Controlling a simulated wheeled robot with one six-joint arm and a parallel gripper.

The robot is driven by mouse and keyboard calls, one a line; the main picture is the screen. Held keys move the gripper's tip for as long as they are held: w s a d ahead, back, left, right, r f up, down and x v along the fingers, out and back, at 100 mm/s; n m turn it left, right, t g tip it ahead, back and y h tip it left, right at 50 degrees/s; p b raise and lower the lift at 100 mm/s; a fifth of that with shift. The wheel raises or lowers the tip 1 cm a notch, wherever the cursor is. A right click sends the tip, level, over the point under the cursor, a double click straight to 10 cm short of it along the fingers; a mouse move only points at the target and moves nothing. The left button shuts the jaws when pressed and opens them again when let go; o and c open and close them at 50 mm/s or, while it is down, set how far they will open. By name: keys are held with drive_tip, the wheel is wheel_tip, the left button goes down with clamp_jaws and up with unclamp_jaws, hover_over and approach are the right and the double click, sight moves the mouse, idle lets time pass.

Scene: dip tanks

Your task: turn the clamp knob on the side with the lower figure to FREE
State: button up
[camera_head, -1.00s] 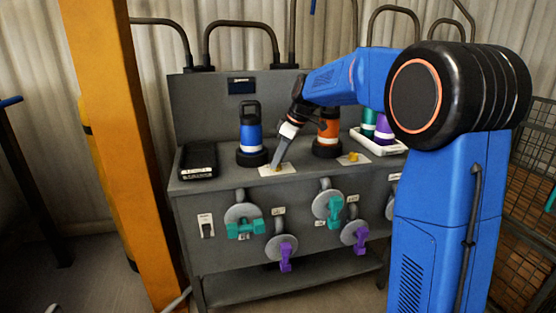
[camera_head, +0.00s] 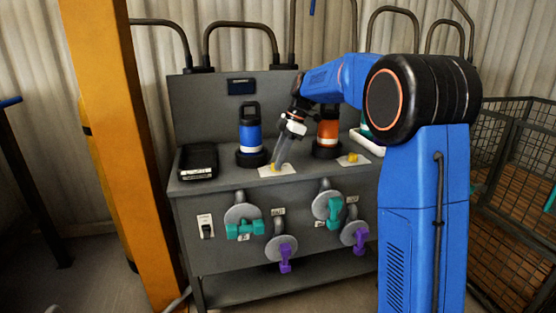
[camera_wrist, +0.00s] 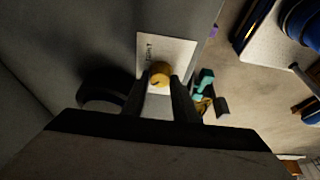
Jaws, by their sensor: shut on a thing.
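A small yellow clamp knob (camera_head: 275,168) sits on a white plate (camera_head: 289,169) at the front of the grey bench, before the blue-and-white canister (camera_head: 250,138). A second yellow knob (camera_head: 352,156) sits on another plate to the right, before the orange canister (camera_head: 328,128). My gripper (camera_head: 277,160) is down at the left knob. In the wrist view, that knob (camera_wrist: 159,74) is between my fingertips (camera_wrist: 160,84), which are shut on it. The plate (camera_wrist: 165,52) carries dark lettering that I cannot read for sure. No figures are readable.
A dark display (camera_head: 242,86) is on the bench's back panel, too small to read. A black box (camera_head: 198,161) lies at the bench's left end. Teal (camera_head: 245,229) and purple (camera_head: 285,258) valve handles stick out in front. An orange post (camera_head: 105,150) stands at left.

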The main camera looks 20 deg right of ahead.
idle(0.4)
drive_tip(key=o, duration=1.1)
drive_tip(key=v, duration=1.7)
drive_tip(key=shift+r, duration=0.2)
